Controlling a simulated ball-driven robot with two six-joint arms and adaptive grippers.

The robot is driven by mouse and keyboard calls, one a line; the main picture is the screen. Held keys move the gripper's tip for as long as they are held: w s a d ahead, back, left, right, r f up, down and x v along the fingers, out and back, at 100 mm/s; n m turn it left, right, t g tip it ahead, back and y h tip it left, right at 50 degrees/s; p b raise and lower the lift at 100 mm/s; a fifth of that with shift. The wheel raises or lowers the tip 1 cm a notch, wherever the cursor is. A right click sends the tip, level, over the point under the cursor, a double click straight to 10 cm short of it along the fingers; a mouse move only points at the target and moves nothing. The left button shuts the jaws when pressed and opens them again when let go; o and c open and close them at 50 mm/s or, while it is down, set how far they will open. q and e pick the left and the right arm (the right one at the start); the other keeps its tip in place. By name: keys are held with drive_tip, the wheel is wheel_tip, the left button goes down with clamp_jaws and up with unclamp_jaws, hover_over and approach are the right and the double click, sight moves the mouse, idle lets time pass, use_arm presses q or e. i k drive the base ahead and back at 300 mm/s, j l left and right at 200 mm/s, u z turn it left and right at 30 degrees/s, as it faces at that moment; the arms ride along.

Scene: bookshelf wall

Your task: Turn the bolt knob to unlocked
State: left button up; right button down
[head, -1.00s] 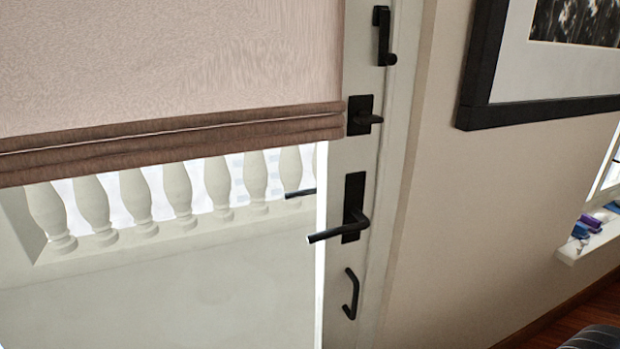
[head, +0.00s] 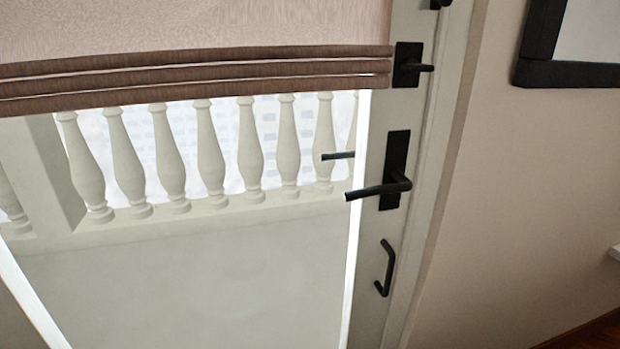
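The bolt knob (head: 424,67) is a small black thumb-turn on a black plate (head: 406,65) at the upper right of the door. It points to the right, roughly level. Below it is a black lever handle (head: 377,189) on a taller plate (head: 396,155), with the lever pointing left. A black pull handle (head: 388,268) sits lower on the door's edge. Neither of my grippers is in the head view, and nothing touches the knob.
A folded brown blind (head: 200,77) hangs over the upper glass, its end close to the bolt plate. White balusters (head: 205,150) show through the glass. A black picture frame (head: 570,73) hangs on the beige wall (head: 530,190) to the right. No obstacle shows before the door.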

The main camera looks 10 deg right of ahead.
sight(409, 66)
drive_tip(key=l+u, duration=1.15)
drive_tip(key=z, duration=1.3)
